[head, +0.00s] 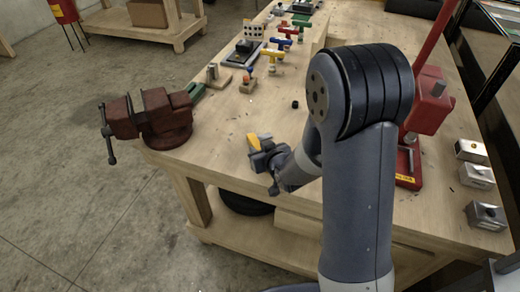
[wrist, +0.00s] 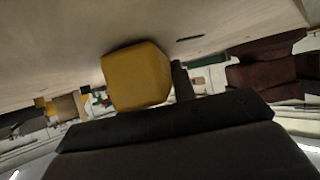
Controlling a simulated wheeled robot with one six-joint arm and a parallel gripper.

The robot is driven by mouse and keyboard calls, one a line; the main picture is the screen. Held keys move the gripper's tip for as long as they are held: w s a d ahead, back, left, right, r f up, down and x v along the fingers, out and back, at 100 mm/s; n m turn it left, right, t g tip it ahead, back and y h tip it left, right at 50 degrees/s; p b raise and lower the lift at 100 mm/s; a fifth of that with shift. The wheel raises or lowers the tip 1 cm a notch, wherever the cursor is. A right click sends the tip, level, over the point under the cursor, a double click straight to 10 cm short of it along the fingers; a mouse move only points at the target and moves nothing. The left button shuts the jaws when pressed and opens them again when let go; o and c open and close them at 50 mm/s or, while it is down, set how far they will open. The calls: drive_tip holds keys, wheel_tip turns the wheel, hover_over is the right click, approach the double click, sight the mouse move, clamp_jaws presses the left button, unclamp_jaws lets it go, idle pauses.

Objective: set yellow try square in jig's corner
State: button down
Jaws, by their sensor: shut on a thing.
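My gripper (head: 262,156) is over the near part of the bench in the head view, shut on a yellow piece (head: 254,141), which I take to be the yellow try square. In the wrist view its yellow block-shaped end (wrist: 137,78) stands out beyond the dark gripper (wrist: 165,118); the rest of it is hidden. A dark plate with a grey block (head: 244,51) lies farther back on the bench; I cannot tell whether it is the jig. Another yellow-topped tool (head: 270,54) stands to its right, away from my gripper.
A red vise (head: 150,118) is at the bench's left corner. A small wooden block (head: 247,86) and a wooden stand (head: 212,76) lie beyond my gripper. A red press (head: 428,105) and several metal blocks (head: 477,175) are on the right. The bench top (head: 225,125) around my gripper is mostly clear.

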drive_tip(key=shift+f, duration=0.15)
drive_tip(key=c, duration=1.2)
unclamp_jaws()
drive_tip(key=shift+o, duration=0.2)
